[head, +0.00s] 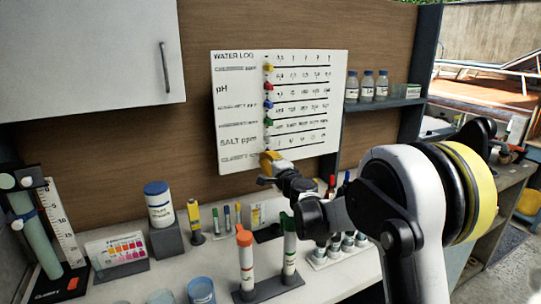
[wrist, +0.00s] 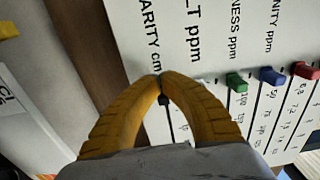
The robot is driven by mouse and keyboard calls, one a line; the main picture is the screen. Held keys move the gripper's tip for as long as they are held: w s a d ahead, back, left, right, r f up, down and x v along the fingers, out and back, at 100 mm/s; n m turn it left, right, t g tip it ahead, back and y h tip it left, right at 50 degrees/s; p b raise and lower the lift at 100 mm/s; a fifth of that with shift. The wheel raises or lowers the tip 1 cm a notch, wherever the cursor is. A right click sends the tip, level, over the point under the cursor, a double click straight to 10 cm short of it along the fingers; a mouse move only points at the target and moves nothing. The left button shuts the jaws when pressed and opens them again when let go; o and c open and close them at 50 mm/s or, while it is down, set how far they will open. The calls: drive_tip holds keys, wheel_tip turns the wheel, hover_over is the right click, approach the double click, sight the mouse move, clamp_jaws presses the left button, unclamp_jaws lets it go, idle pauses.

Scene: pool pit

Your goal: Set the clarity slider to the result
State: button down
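The white water log board (head: 230,130) hangs on the wooden wall with rows of sliders. In the wrist view, the clarity row's black slider knob (wrist: 163,99) shows in the gap between my fingers, in line with the other knobs at the label end. My yellow-fingered gripper (head: 267,158) is at the board's bottom row and hides that knob in the head view. In the wrist view, my gripper's fingertips (wrist: 160,77) meet near the clarity label. Whether they touch the knob is unclear. The clarity tube (head: 37,240) stands at far left beside a numbered scale (head: 63,225); its reading is too small to tell.
Green (wrist: 236,82), blue (wrist: 270,75) and red (wrist: 306,71) knobs sit on neighbouring rows. Below my gripper, capped tubes (head: 246,265) stand in a rack on the counter. A labelled tub (head: 160,205) and colour chart (head: 117,250) stand left. Bottles (head: 367,88) line a right shelf.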

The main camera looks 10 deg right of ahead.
drive_tip(key=shift+w+d, duration=0.7)
drive_tip(key=shift+d, duration=1.85)
drive_tip(key=s, duration=0.7)
drive_tip(key=shift+s+d, duration=0.1)
